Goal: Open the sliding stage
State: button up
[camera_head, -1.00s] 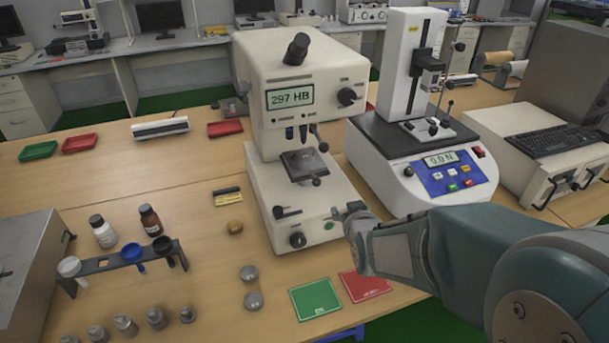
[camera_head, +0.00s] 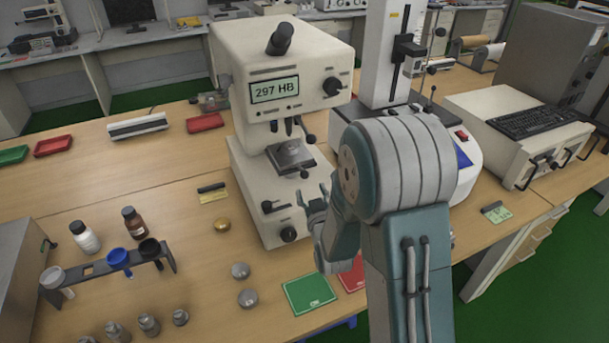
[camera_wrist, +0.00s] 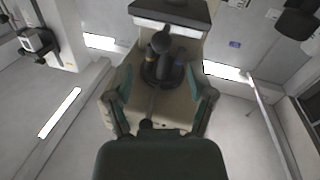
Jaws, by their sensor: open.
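The hardness tester (camera_head: 285,70) is a cream machine whose screen reads 297 HB. Its dark sliding stage (camera_head: 290,157) sits under the lenses, with a round black knob (camera_head: 304,174) at its front. My gripper (camera_head: 313,192) is open and empty, fingers pointing up, in front of the tester's base and just below the knob in the head view. In the wrist view my gripper's two teal fingers (camera_wrist: 161,88) are spread apart.
A force tester (camera_head: 390,50) stands right of the hardness tester, partly hidden by my arm. A green mat (camera_head: 308,293) and a red mat (camera_head: 352,275) lie in front. A bottle and cup rack (camera_head: 100,270) and metal samples (camera_head: 241,270) stand at the left.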

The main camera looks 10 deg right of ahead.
aim_at(304, 178)
jog(key=w, duration=0.5)
jog(key=shift+w+a, duration=0.25)
jog(key=shift+w, duration=0.15)
jog(key=shift+w+d, duration=0.1)
jog(key=shift+w, duration=0.4)
jog(key=shift+c, duration=0.3)
grip_shut()
